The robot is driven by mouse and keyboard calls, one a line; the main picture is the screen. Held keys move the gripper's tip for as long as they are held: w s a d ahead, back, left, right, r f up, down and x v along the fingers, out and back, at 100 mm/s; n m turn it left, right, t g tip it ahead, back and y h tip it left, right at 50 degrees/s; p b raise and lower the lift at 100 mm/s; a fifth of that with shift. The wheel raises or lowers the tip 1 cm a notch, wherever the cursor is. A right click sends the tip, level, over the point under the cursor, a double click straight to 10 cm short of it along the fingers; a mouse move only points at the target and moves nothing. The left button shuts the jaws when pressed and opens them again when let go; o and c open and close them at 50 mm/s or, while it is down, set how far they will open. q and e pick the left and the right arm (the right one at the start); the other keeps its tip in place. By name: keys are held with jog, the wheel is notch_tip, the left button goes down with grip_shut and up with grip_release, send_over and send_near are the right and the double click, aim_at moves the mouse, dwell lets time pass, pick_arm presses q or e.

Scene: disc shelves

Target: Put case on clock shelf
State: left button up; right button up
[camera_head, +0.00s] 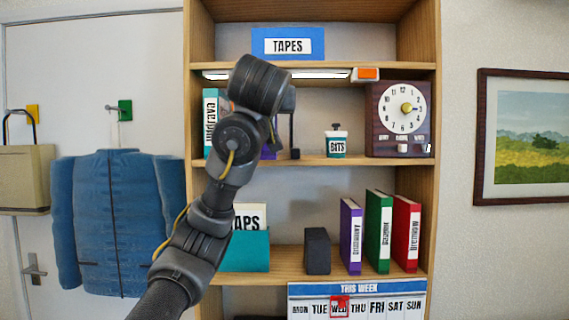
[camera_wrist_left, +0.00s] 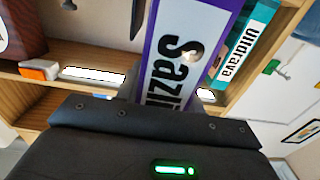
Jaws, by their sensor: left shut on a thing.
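A purple case with a white label reading "Sazl..." (camera_wrist_left: 178,50) is in my left gripper, which shows in the head view (camera_head: 284,132) at the left part of the clock shelf (camera_head: 310,160). The gripper is shut on the case. In the head view my arm hides most of the case; a bit of purple (camera_head: 268,152) shows just above the shelf board. I cannot tell whether the case touches the board. The clock (camera_head: 402,118) stands at the right end of this shelf. My right gripper is in neither view.
A teal case (camera_head: 210,122) stands at the shelf's left end, also in the left wrist view (camera_wrist_left: 245,42). A small "BITS" jar (camera_head: 336,143) stands left of the clock. Below are purple (camera_head: 350,236), green (camera_head: 378,231) and red (camera_head: 406,233) cases and a dark block (camera_head: 317,250).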

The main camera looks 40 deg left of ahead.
pick_arm(q)
jog(key=p+x, duration=1)
jog(key=x, duration=0.6)
jog(key=shift+a+f, duration=0.2)
jog(key=shift+a, duration=0.05)
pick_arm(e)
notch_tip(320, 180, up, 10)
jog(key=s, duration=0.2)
